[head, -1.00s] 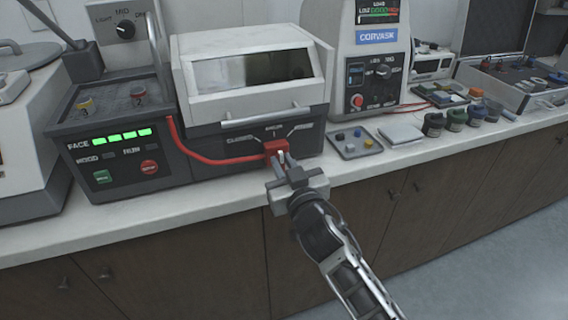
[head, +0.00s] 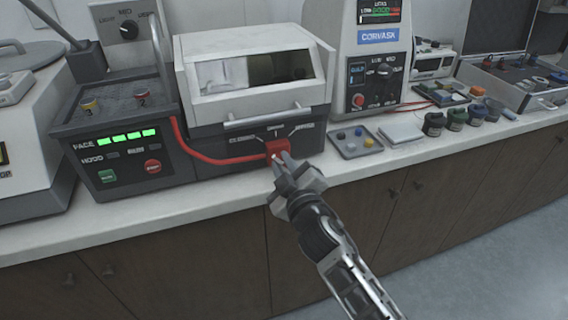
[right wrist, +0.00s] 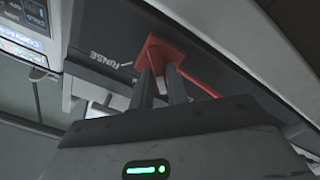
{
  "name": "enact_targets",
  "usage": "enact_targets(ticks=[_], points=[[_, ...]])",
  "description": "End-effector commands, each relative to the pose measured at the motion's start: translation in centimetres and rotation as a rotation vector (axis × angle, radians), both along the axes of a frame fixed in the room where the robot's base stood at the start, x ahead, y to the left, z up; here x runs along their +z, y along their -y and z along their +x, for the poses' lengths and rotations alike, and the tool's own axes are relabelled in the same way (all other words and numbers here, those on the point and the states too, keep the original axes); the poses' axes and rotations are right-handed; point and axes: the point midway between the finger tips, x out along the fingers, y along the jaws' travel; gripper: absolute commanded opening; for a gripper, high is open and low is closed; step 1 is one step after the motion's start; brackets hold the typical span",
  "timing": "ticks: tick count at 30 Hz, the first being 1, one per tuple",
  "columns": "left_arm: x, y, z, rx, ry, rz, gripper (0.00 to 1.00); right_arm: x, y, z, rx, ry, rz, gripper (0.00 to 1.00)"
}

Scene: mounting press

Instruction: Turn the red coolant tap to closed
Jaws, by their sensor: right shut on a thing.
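The red coolant tap (head: 277,148) is on the front of a white and dark grey machine (head: 252,76), at the end of a red hose (head: 215,158). A scale on the panel behind it has a mark at left that looks like CLOSED and others at the middle and right. I cannot tell which mark the tap points to. My right gripper (head: 282,161) is shut on the tap, its body tilted. In the right wrist view the two fingers (right wrist: 160,88) grip the red tap (right wrist: 162,52), near the word RINSE. My left gripper is not in view.
A control box (head: 122,150) with green and red buttons stands left of the tap. Several jars (head: 455,118) stand further right. The space in front of the counter is clear.

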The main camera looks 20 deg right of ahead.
Motion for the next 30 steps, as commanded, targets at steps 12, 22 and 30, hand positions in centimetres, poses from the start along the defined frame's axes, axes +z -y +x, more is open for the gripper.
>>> enact_targets(ticks=[12,22,30], points=[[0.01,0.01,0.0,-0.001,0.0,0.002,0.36,0.03,0.0,0.03,0.0,0.003,-0.037,0.0],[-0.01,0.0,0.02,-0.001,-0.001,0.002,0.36,0.03,0.0,0.02,0.0,0.003,-0.036,0.38],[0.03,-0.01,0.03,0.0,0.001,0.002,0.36,0.01,-0.07,-0.1,0.001,0.001,-0.035,0.38]])
